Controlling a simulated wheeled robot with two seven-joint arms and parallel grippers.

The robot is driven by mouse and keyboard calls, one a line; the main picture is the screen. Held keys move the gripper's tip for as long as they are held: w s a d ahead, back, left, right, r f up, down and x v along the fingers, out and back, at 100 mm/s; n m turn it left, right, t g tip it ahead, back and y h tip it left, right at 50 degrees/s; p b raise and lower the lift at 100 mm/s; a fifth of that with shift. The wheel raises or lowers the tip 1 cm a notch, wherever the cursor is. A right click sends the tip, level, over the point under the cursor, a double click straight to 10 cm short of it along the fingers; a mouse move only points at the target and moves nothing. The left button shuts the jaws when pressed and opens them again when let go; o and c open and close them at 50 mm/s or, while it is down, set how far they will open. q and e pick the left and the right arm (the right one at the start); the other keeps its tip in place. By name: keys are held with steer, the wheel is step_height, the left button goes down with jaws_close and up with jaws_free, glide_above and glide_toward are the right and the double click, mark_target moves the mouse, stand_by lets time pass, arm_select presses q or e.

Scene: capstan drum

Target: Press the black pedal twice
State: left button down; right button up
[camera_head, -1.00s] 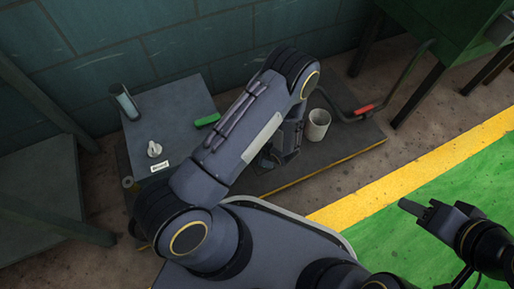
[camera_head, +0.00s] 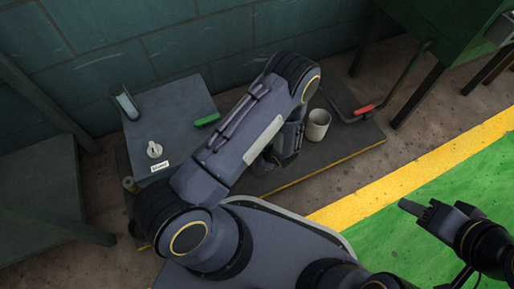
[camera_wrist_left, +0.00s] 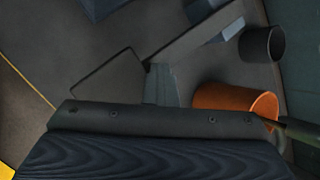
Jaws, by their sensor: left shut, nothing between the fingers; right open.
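My left arm reaches from the bottom over a low dark platform (camera_head: 345,142); its gripper is mostly hidden behind the forearm in the head view. In the left wrist view my left gripper (camera_wrist_left: 160,84) appears as a narrow dark piece, shut and empty. Beside it on the left is a flat dark plate (camera_wrist_left: 108,82), which may be the black pedal; I cannot tell whether they touch or whether it is pressed. No pedal is clearly visible in the head view. My right gripper (camera_head: 417,209) is open and empty above the green floor at the right.
A grey cup (camera_head: 319,122) and a red-handled lever (camera_head: 366,109) are at the platform's right. A grey box with a white knob (camera_head: 154,150) and green handle (camera_head: 207,120) stands left. The wrist view shows an orange pot (camera_wrist_left: 230,100) and dark cup (camera_wrist_left: 262,45).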

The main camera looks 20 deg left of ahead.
arm_select(q)
steer(key=shift+s+d+f, duration=0.3)
steer(key=shift+s+f, duration=0.15)
steer(key=shift+f, duration=0.05)
stand_by(0.5)
steer(key=shift+w+a+r+p, duration=0.1)
steer(key=shift+r+p, duration=0.35)
steer(key=shift+r, duration=0.45)
steer(key=shift+w+a+r+p, duration=0.15)
steer(key=shift+r+p, duration=0.35)
steer(key=shift+r, duration=0.45)
steer(key=shift+w+a+r+p, duration=0.1)
steer(key=shift+r+p, duration=0.35)
steer(key=shift+r, duration=0.45)
steer(key=shift+w+r, duration=0.15)
steer(key=shift+r, duration=0.3)
steer(key=shift+a, duration=0.1)
steer(key=shift+w, duration=0.1)
steer(key=shift+b, duration=0.3)
